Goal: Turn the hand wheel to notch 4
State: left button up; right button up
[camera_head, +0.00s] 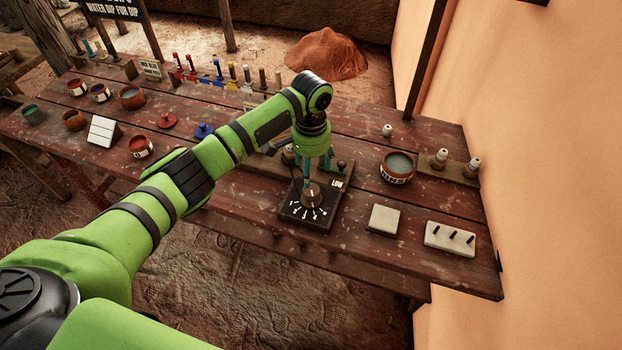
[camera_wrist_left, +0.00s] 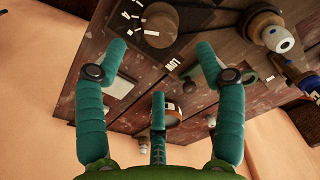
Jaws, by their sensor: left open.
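The hand wheel (camera_head: 312,195) is a round brown wooden knob on a dark plate with white numerals in an arc along its front side. It also shows at the top of the left wrist view (camera_wrist_left: 160,18), with a white mark near its edge. I cannot tell which notch it points to. My left gripper (camera_head: 309,172) is open and points down just above and behind the wheel, partly covering it in the head view. In the left wrist view, its teal fingers (camera_wrist_left: 160,65) are spread with nothing between them. My right gripper is not in view.
A LOW label (camera_head: 337,184) and a small dark knob (camera_head: 341,166) sit behind the wheel. To the right are a pale square block (camera_head: 384,219), a pegged white block (camera_head: 450,239) and a bowl (camera_head: 397,167). An orange wall (camera_head: 540,150) bounds the table's right side.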

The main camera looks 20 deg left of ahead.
pick_arm(q)
notch_tip(320, 180, up, 4)
jog(key=shift+f, duration=0.15)
dwell(0.5)
